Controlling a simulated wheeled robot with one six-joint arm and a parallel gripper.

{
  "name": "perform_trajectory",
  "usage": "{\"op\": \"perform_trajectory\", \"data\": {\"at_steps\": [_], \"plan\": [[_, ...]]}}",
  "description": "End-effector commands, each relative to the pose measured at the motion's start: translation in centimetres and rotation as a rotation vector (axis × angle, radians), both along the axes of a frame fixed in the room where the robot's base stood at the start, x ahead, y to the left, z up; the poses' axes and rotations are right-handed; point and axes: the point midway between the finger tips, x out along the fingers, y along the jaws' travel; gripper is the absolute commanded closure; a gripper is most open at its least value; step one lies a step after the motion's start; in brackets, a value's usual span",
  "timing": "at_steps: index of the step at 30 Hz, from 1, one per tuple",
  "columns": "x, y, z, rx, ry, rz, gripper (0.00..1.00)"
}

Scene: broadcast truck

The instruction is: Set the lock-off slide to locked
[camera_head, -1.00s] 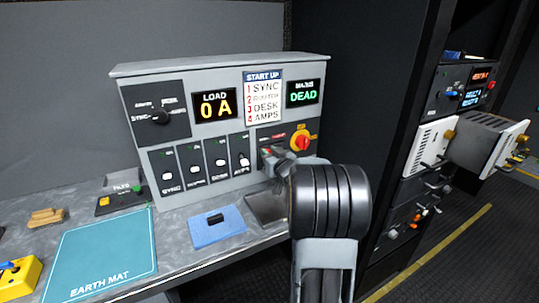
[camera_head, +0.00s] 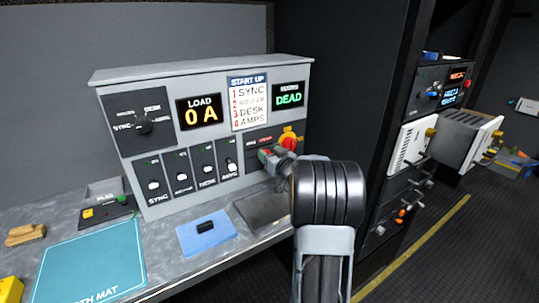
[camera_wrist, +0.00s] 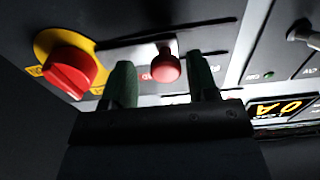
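The lock-off slide appears as a red round knob (camera_wrist: 166,66) on the grey panel in the wrist view. It lies between the two green fingers of my gripper (camera_wrist: 161,74), which is open, with a visible gap on each side. In the head view my gripper (camera_head: 268,157) is at the lower right of the power panel (camera_head: 188,135), and it and my wrist largely hide the slide. Small label text lies beside the knob but is too blurred to read, so I cannot tell the slide's setting.
A red rotary switch on a yellow plate (camera_head: 288,141) is close beside my gripper; it also shows in the wrist view (camera_wrist: 70,72). Several toggles (camera_head: 154,185) line the panel's lower left. A blue pad (camera_head: 204,232) and earth mat (camera_head: 90,262) lie on the bench.

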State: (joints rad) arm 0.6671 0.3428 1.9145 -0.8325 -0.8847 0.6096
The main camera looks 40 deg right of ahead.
Motion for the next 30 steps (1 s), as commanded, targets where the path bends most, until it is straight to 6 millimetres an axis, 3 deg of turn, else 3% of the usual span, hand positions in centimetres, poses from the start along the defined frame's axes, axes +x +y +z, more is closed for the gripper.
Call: {"op": "perform_trajectory", "data": {"at_steps": [6, 10, 24, 30], "plan": [[-0.1, 0.1, 0.0, -0.001, 0.001, 0.002, 0.46], [-1.2, 0.1, 0.0, -0.001, 0.001, 0.001, 0.46], [-10.3, 0.5, 0.0, 0.000, 0.000, -0.004, 0.46], [-12.7, 0.7, 0.0, -0.002, 0.000, -0.002, 0.46]]}}
